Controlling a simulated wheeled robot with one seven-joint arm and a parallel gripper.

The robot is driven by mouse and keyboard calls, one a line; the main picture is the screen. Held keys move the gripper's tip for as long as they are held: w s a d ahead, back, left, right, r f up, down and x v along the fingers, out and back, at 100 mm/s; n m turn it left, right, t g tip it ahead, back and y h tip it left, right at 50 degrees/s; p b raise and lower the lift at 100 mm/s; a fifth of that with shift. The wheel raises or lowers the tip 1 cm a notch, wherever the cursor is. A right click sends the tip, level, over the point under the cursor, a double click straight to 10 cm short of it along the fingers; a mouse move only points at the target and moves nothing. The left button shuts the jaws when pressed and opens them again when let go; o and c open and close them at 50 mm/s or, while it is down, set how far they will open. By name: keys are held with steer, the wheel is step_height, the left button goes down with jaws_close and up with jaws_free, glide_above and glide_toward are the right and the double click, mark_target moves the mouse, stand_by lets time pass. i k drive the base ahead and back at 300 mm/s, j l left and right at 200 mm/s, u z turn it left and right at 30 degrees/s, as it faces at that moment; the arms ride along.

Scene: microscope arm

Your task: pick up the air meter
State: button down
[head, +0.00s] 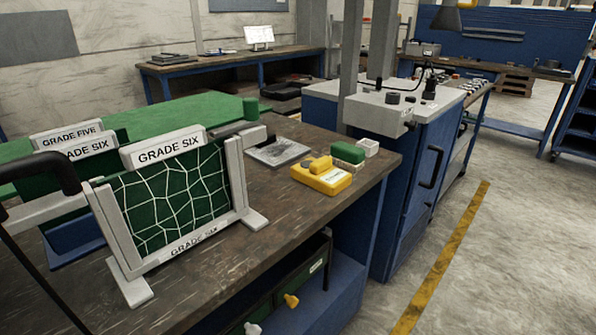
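A small yellow case (322,176) with a pale label on its front side lies on the dark wooden bench (290,215), near its right edge. It looks like the air meter, but I cannot read the label. A smaller orange-yellow piece (320,163) sits on top of it. A green block (347,153) stands just behind it, and a small white open box (368,147) is to the right of the green block. My gripper is not in view, and nothing is seen touching the yellow case.
A framed net panel marked "GRADE SIX" (180,200) stands on the bench at left. A grey flat plate (277,152) lies left of the yellow case. A blue cabinet (400,190) with a grey unit (378,112) stands beyond. Floor at right (510,260) is clear.

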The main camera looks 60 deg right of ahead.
mark_target(319, 174)
steer(key=z, duration=1.65)
steer(key=k+j+z, duration=0.35)
steer(key=j, duration=0.3)
steer(key=k+j+z, duration=0.2)
steer(key=i+j, duration=0.3)
steer(key=j, duration=0.2)
